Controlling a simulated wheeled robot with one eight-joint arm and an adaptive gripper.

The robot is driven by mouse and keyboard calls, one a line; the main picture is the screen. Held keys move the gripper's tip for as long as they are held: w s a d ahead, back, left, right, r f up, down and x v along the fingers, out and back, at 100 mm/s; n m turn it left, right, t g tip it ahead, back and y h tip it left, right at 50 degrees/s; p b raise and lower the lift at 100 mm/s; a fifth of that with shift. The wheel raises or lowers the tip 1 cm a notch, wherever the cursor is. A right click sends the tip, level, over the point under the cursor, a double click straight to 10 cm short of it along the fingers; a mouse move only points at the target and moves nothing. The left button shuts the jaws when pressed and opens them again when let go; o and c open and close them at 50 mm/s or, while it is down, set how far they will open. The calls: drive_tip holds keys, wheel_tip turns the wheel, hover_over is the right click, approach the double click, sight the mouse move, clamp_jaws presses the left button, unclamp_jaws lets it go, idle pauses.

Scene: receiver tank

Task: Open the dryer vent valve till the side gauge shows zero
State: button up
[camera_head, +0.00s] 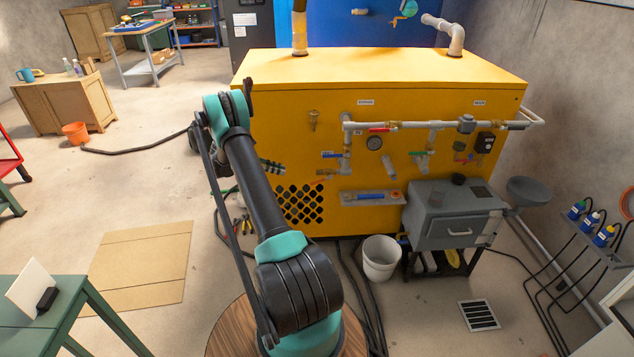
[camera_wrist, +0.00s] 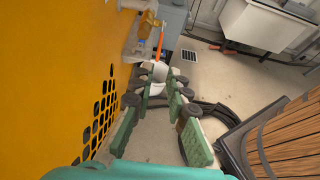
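A yellow cabinet (camera_head: 300,110) carries pipes and several small valves on its front. A round gauge (camera_head: 374,143) sits near the middle; its needle is too small to read. Valve handles include a red one (camera_head: 378,129), a blue one (camera_head: 333,155), a green one (camera_head: 418,154) and an orange-red one (camera_head: 321,180). I cannot tell which is the dryer vent valve. My gripper (camera_head: 273,165) is beside the cabinet front, left of the valves. In the wrist view, my gripper (camera_wrist: 160,74) is open and empty, its green fingers apart. An orange lever (camera_wrist: 160,40) shows beyond the fingertips.
A white bucket (camera_head: 381,258) stands on the floor below the valves. A grey drawer box (camera_head: 452,215) stands to its right. A pipe section with a blue sleeve (camera_head: 370,197) lies on a ledge. Dark hoses (camera_head: 362,290) cross the floor. A green table (camera_head: 60,310) is at lower left.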

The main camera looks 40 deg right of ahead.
sight(317, 181)
drive_tip(key=x, duration=1.7)
drive_tip(key=shift+s+d+f, duration=0.1)
drive_tip(key=shift+d+f, duration=0.05)
drive_tip(key=shift+d, duration=0.15)
clamp_jaws()
